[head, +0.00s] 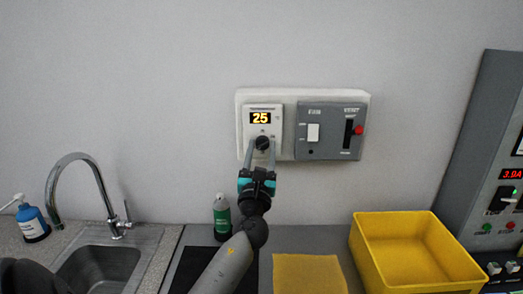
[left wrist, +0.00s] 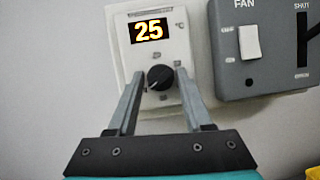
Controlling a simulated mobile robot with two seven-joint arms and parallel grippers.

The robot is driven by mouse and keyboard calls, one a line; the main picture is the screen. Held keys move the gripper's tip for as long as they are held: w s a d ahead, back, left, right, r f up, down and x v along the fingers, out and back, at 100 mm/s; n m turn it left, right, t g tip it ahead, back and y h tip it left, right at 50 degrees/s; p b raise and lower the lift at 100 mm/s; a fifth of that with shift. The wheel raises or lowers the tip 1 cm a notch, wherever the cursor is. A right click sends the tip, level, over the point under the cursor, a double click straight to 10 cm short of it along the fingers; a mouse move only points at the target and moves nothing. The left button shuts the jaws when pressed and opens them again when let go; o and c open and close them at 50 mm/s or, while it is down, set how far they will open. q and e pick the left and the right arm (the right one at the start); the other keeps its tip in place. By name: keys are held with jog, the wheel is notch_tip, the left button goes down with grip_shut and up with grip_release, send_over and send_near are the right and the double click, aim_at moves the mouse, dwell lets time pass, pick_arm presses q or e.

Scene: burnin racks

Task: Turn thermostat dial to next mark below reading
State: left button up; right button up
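The white thermostat (head: 263,108) is on the wall, and its lit display reads 25. It also shows in the left wrist view (left wrist: 176,48). Its black round dial (left wrist: 160,77) sits below the display, with a pale pointer line toward the lower left. The marks around the dial are too small to read. My left gripper (head: 262,146) is in front of the thermostat, its two fingers on either side of the dial. In the left wrist view the fingers (left wrist: 160,76) stand apart; firm contact with the dial cannot be made out. My right gripper is not in view.
A grey fan and vent panel (head: 330,114) with a white switch and red slider knob is mounted right of the thermostat. Below are a sink (head: 100,268) with tap, a green bottle (head: 222,214), a yellow cloth (head: 308,272) and a yellow bin (head: 362,252).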

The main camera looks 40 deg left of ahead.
pick_arm(q)
grip_shut()
jog(key=shift+f+n, duration=0.1)
jog(key=shift+n, duration=0.2)
